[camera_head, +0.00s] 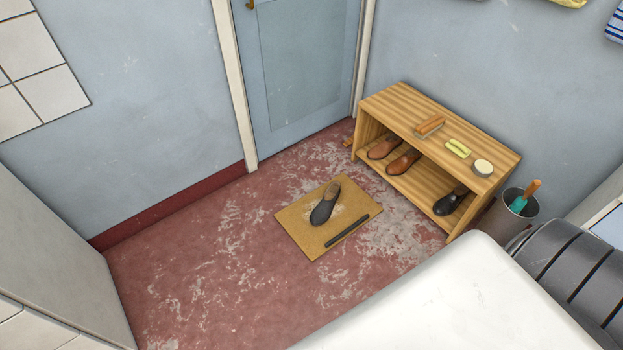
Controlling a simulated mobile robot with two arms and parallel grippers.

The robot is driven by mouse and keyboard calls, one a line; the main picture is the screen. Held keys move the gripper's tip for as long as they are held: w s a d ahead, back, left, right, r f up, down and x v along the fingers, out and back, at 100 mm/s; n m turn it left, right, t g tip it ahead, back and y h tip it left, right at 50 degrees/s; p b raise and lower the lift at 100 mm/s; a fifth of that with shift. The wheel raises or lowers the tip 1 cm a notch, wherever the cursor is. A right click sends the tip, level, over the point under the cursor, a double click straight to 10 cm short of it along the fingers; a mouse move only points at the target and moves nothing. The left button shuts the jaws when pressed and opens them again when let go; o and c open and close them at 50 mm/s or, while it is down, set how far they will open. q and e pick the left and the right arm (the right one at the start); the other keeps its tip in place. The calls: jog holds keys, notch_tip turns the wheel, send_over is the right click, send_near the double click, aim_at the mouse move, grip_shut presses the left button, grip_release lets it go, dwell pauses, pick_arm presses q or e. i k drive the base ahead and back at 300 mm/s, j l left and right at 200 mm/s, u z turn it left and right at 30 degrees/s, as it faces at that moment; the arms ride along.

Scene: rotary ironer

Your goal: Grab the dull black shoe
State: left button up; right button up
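A dull black shoe (323,207) lies on a tan mat (300,238) on the floor, its brown opening toward the back. A thin dark bar (347,230) lies on the mat beside it, apart from the shoe. Another black shoe (449,202), which looks shinier, sits at the right end of the lower level of the wooden bench (412,196). Two brown shoes, one at the left (384,147) and one to its right (403,161), share that level. Neither of my grippers shows in the head view.
On the bench top are a brush (430,126), a yellow-green item (458,148) and a round tin (483,168). A grey bucket (507,219) stands right of the bench. A white surface (470,305) fills the front right. Worn red floor (200,260) is clear left of the mat.

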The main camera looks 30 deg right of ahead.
aim_at(322, 212)
jog(key=i+j+z, duration=0.1)
jog(key=i+z, duration=0.35)
jog(key=i+j+z, duration=0.25)
jog(key=i+z, duration=0.2)
jog(key=i+j+z, duration=0.45)
jog(key=k+l, duration=0.05)
